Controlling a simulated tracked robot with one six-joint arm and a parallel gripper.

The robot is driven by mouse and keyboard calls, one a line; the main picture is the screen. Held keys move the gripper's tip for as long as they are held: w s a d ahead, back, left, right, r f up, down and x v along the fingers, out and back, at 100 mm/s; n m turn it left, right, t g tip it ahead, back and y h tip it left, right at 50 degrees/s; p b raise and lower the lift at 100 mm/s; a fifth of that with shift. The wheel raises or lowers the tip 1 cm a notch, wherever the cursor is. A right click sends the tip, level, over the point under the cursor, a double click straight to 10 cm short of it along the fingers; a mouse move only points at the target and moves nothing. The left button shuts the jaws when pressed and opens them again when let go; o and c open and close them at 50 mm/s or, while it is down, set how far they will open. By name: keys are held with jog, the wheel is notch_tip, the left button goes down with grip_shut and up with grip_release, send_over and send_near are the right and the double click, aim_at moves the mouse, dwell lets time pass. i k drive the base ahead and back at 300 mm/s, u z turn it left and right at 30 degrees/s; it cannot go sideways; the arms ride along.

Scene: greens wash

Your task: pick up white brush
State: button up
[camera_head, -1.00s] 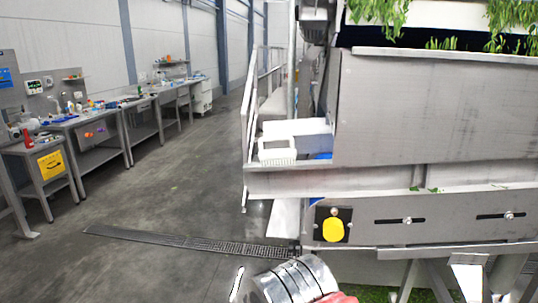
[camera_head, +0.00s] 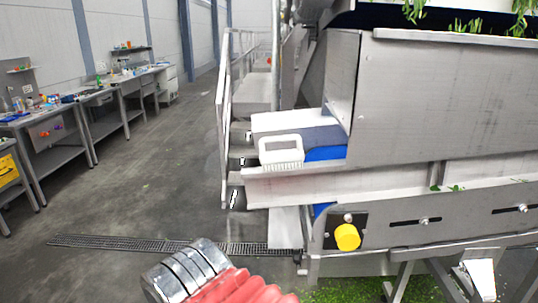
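The white brush (camera_head: 281,150) sits at the left end of the steel machine, on a ledge beside a blue surface. It has a looped handle and a row of bristles along its lower edge. Part of my arm, with metal rings and a red sleeve, shows at the bottom of the view, below and to the left of the brush. My gripper's fingers are not in view. Nothing is seen touching the brush.
The steel machine (camera_head: 440,100) fills the right side, with greens at its top and a yellow button (camera_head: 347,237) on its front. A railing (camera_head: 222,120) stands left of the brush. Workbenches (camera_head: 62,157) line the left wall. The floor between is clear, with a drain grate (camera_head: 120,243).

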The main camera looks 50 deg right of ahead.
aim_at(290, 159)
jog(key=z, duration=0.45)
jog(key=i, duration=0.9)
jog(key=z, duration=0.7)
